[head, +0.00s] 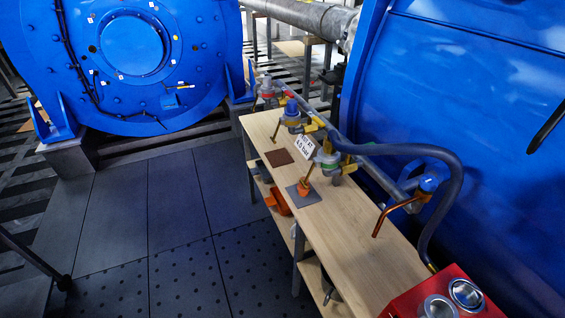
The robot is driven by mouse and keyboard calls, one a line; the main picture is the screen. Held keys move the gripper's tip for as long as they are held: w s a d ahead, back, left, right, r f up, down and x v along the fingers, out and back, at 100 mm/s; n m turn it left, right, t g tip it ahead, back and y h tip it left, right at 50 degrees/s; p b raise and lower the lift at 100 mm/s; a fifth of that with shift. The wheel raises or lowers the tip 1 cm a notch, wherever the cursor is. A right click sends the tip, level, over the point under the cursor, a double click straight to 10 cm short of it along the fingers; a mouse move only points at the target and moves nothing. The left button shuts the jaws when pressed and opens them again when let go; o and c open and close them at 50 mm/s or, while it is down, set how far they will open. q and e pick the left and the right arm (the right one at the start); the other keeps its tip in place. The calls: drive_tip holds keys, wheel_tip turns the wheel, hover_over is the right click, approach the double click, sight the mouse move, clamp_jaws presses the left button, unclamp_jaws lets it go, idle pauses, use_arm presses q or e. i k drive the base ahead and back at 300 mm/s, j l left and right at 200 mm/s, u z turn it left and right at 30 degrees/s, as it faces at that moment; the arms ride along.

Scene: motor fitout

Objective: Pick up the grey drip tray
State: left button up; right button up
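No grey drip tray can be made out for certain. A flat grey square (313,196) lies on the wooden bench top in the head view; I cannot tell whether it is a tray or a mat. A small orange object (304,188) with a stick-like upright part stands on it. A small dark grey object (331,292), partly hidden, shows by the lower shelf near the front. Neither of my grippers is in view.
The long wooden bench (345,240) carries a brown square (278,157), a white sign (305,146), and valves with a hose (450,165) along its right side. A red box (450,292) stands at the front end. An orange bin (279,203) sits below. Grey floor (180,210) is clear at left.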

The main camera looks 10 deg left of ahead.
sight(260, 168)
drive_tip(key=i+j+z, duration=0.2)
drive_tip(key=j, duration=0.15)
drive_tip(key=i+j+z, duration=0.2)
drive_tip(key=j, duration=0.15)
drive_tip(key=i+j+z, duration=0.2)
drive_tip(key=j, duration=0.2)
drive_tip(key=i+j+z, duration=0.15)
drive_tip(key=j, duration=0.3)
drive_tip(key=j+z, duration=0.2)
drive_tip(key=j, duration=0.2)
drive_tip(key=i+j+z, duration=0.2)
drive_tip(key=j, duration=0.25)
drive_tip(key=k, duration=0.05)
